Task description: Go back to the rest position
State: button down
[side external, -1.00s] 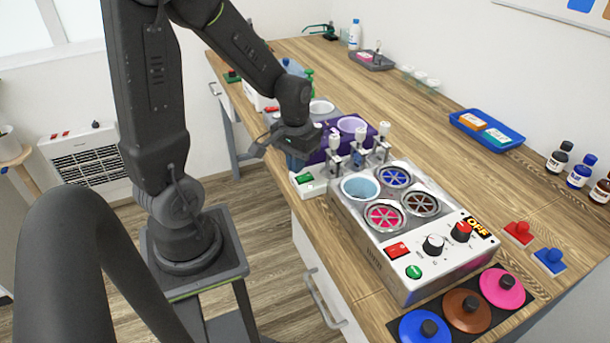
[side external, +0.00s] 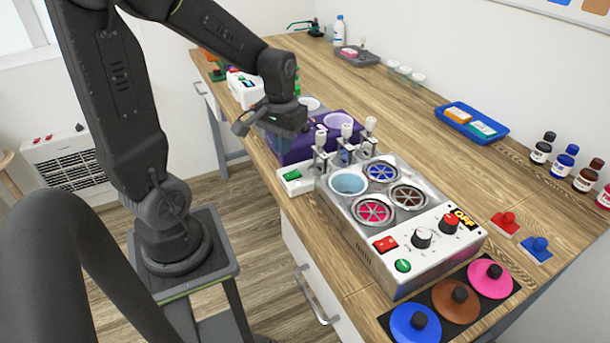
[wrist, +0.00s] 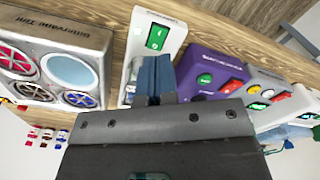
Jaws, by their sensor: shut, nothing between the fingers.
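My gripper (side external: 268,140) hangs over the left edge area of the wooden bench, beside the purple bath unit (side external: 290,150) and behind the white switch box (side external: 293,180). In the wrist view its blue fingers (wrist: 155,72) are together with nothing between them. They point between the white box with a green switch (wrist: 155,38) and the purple unit (wrist: 208,72). In the side view the fingers are mostly hidden by the gripper body. No rest position is marked in view.
A metal bath unit (side external: 385,268) with round wells and knobs stands at the front, with several small dispensers (side external: 345,150) behind it. Coloured lids (side external: 457,302) lie at the front edge. A blue tray (side external: 482,108) and bottles stand along the wall.

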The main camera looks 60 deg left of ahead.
jog(key=s+d+r+m+t, duration=0.5)
jog(key=s+d+r, duration=0.1)
jog(key=d+r, duration=0.5)
jog(key=d, duration=0.2)
jog(key=shift+d+m, duration=0.4)
